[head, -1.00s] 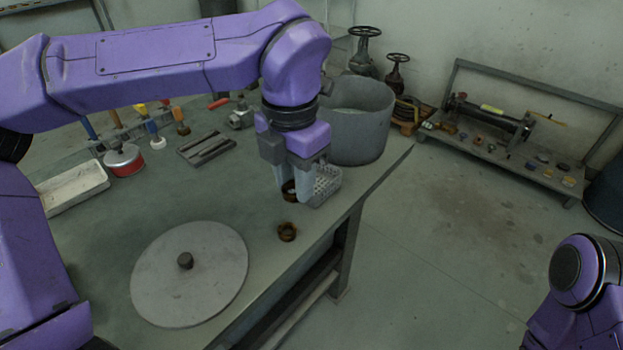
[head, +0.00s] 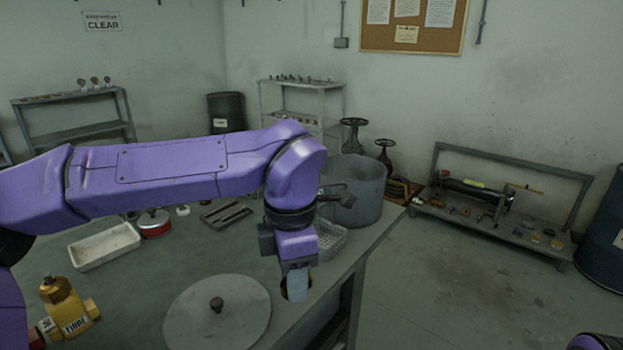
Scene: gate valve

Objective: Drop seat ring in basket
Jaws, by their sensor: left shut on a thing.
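My left gripper (head: 296,287) points down over the near right part of the workbench, just right of the round grey disc. It is shut on a brown seat ring (head: 284,291), mostly hidden behind the near finger. Whether the ring touches the bench cannot be told. The grey mesh basket (head: 332,236) stands on the bench behind and to the right of the gripper, partly covered by my left wrist. No ring shows in its visible part. My right gripper is out of view.
The round disc (head: 205,325) with a knob lies at the front. A large grey tub (head: 362,190) stands behind the basket. The bench's right edge is close.

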